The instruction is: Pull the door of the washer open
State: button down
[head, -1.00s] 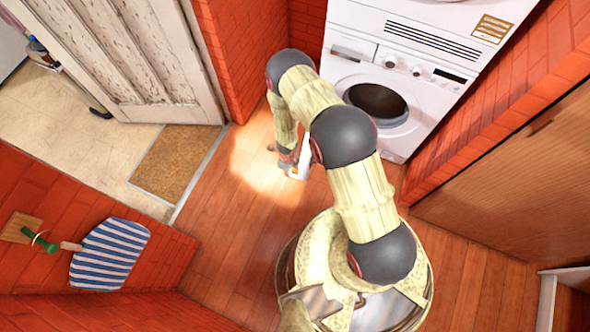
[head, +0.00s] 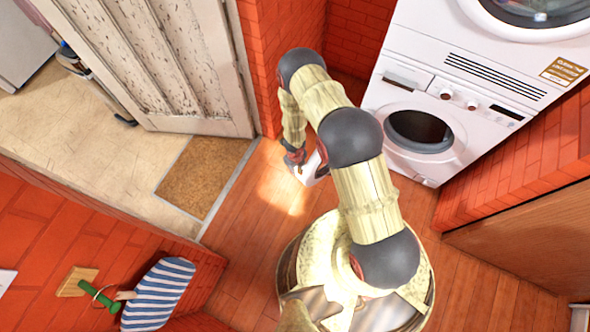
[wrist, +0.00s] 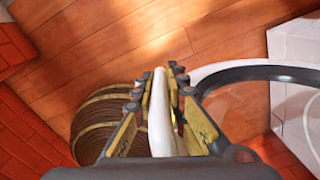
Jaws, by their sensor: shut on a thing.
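The white washer (head: 405,108) stands at the back right in the head view, with its round dark opening (head: 420,131) uncovered. Its door stands swung out from the front; in the head view a white part of the door (head: 314,168) shows beside my gripper (head: 296,160), and my arm hides much of the rest. In the wrist view the door's white and grey ring with see-through glass (wrist: 245,105) lies right of my gripper (wrist: 160,85). My gripper is shut on a white part, apparently the door's edge or handle (wrist: 160,115).
A second white machine (head: 525,25) is stacked on the washer. Brick walls (head: 265,50) flank it, and a wooden panel (head: 530,240) stands at the right. A worn door (head: 150,60) and brown mat (head: 203,172) are left. Wooden floor (head: 270,215) between is clear.

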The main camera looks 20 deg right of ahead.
jog(key=c, duration=1.8)
grip_release()
jog(key=shift+r, duration=0.1)
notch_tip(320, 180, up, 12)
jog(key=shift+s+a+f, duration=0.1)
jog(key=shift+f, duration=0.05)
